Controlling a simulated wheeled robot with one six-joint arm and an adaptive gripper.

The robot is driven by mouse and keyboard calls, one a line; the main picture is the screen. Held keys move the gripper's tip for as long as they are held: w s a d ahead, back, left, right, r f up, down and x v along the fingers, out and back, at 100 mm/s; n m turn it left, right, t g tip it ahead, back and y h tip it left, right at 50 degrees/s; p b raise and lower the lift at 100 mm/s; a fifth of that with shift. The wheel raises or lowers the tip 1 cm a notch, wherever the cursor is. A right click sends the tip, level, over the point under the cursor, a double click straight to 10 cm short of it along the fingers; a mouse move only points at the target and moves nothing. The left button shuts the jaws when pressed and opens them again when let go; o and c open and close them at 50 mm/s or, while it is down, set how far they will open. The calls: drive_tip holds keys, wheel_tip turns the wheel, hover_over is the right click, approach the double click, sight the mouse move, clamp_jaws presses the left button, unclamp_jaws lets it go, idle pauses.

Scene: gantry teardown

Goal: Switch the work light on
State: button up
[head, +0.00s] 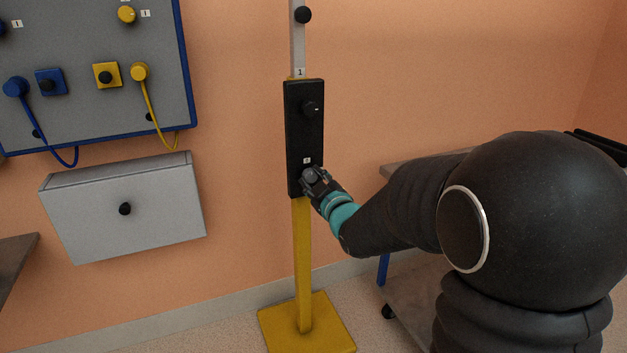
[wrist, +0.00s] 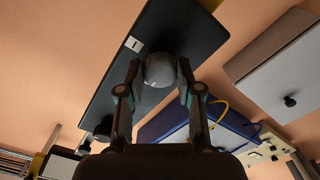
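A black panel (head: 304,135) stands upright on a yellow post (head: 303,240); it also shows in the wrist view (wrist: 185,25). It has an upper black knob (head: 310,108) and a lower round dark grey knob (wrist: 160,71) beside a small white label (wrist: 133,45). My gripper (head: 314,178) is at the lower knob, with one finger on each side of it. In the wrist view the fingertips (wrist: 160,68) close in against the knob's sides. No lamp head is seen, so I cannot tell whether the light is lit.
A grey rail (head: 298,45) with a black knob rises above the panel. A blue-framed board (head: 90,110) with plugs and cables hangs at left, above a grey box (head: 125,210). A trolley (head: 400,166) stands behind my arm. The post has a yellow base (head: 306,335).

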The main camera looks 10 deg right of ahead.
clamp_jaws()
drive_tip(key=shift+f+m+b, duration=0.1)
drive_tip(key=shift+m+b, duration=0.2)
drive_tip(key=shift+b, duration=0.05)
drive_tip(key=m+b, duration=0.2)
drive_tip(key=m, duration=0.1)
drive_tip(key=m+b, duration=0.1)
drive_tip(key=m, duration=0.4)
drive_tip(key=shift+b, duration=0.4)
drive_tip(key=m, duration=0.4)
drive_tip(key=shift+m, duration=2.7)
drive_tip(key=shift+p, duration=0.3)
drive_tip(key=o, duration=1.1)
unclamp_jaws()
drive_tip(key=shift+c, duration=0.2)
